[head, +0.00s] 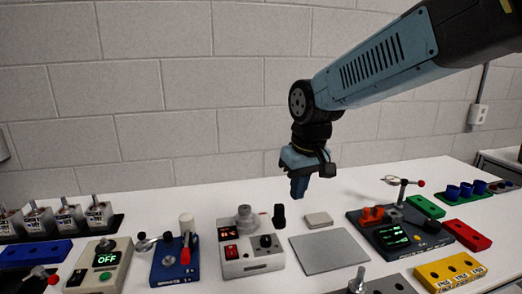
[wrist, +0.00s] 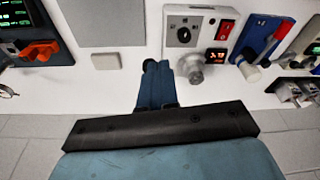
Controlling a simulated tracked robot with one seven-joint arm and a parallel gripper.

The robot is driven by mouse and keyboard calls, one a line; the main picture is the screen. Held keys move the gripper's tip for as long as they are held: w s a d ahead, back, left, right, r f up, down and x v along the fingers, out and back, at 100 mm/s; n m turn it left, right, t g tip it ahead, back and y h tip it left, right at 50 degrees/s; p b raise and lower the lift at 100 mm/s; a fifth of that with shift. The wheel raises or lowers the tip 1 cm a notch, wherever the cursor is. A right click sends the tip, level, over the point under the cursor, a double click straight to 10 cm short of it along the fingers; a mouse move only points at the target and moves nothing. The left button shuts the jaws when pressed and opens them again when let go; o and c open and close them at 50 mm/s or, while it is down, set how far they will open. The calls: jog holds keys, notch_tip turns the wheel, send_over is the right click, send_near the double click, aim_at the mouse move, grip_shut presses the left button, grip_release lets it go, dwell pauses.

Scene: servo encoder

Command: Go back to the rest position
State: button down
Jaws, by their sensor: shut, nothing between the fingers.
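My gripper (head: 298,186) hangs pointing down above the back of the white table, in the head view. Its fingers are together and hold nothing. That black piece (head: 279,215) stands on the table just left of and below my gripper in the head view. My arm reaches in from the upper right.
A white device (head: 250,262) with a red switch stands left of my gripper. A grey plate (head: 330,251) and a small beige block (head: 319,220) lie below it. A dark device (head: 405,236) with a green screen stands right. A brick wall (head: 150,130) closes the back.

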jog(key=s+d+r+m+t, duration=0.1)
jog(key=s+d+m, duration=0.1)
jog(key=s+d, duration=0.3)
jog(key=s+d+r+m+t+h, duration=0.1)
jog(key=s+d+r+m+t, duration=0.1)
jog(key=s+d, duration=0.4)
jog(key=d+m, duration=0.1)
jog(key=d, duration=0.3)
jog(key=shift+s+r, duration=0.3)
